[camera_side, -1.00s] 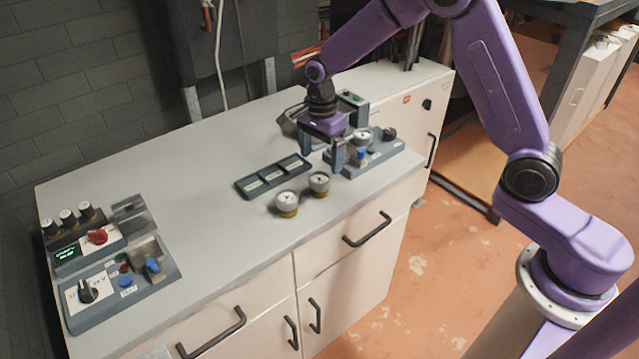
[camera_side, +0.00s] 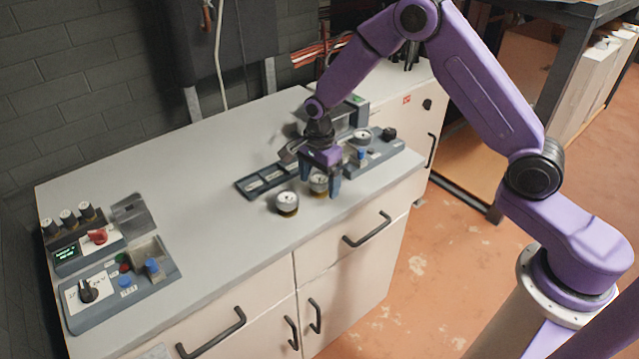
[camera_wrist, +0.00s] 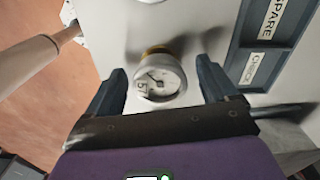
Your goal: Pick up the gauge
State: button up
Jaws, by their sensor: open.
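One round gauge (camera_wrist: 160,82) with a white dial, grey body and brass base lies between the open fingers of my gripper (camera_wrist: 160,88) in the wrist view, with a gap to each finger. In the side view that gauge (camera_side: 318,183) stands on the counter, partly hidden by my gripper (camera_side: 321,186), which is just above and around it. A second gauge (camera_side: 287,202) stands on the counter to its left. A third gauge (camera_side: 361,139) sits on the grey panel at the right.
A dark labelled tray (camera_side: 256,184) lies behind the gauges; it also shows in the wrist view (camera_wrist: 272,50). The grey panel (camera_side: 385,150) has a blue knob and a black knob. Control boxes (camera_side: 85,300) stand at the far left. The middle of the counter (camera_side: 190,200) is clear.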

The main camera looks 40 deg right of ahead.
jog(key=c, duration=1.3)
jog(key=shift+r, duration=0.2)
